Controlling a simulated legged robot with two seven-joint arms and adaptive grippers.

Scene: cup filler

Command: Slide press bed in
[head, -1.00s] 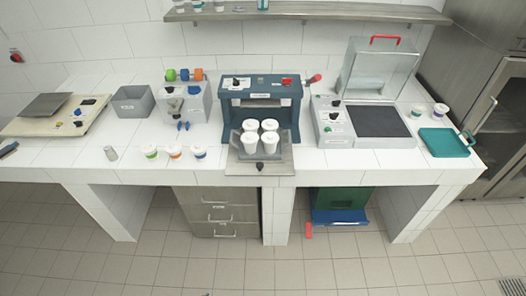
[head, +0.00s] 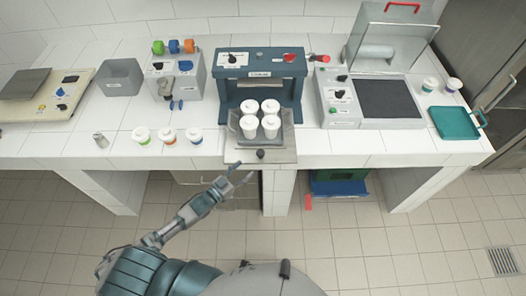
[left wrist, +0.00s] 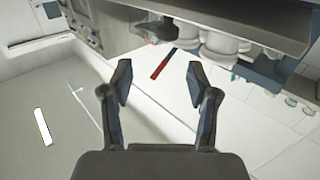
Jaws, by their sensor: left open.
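The press (head: 261,80) is a dark blue frame on the counter in the head view. Its grey bed (head: 285,147) is pulled out toward the front edge and bears several white cups (head: 249,127). A dark knob (head: 260,154) sits at the bed's front. My left gripper (head: 245,174) is open and empty, just in front of and below the bed, apart from it. My right gripper is not in view.
Several lidded cups (head: 168,136) stand on the counter left of the bed. A grey valve unit (head: 174,80) is left of the press and a machine with a raised lid (head: 375,95) is right. A teal tray (head: 455,122) lies far right.

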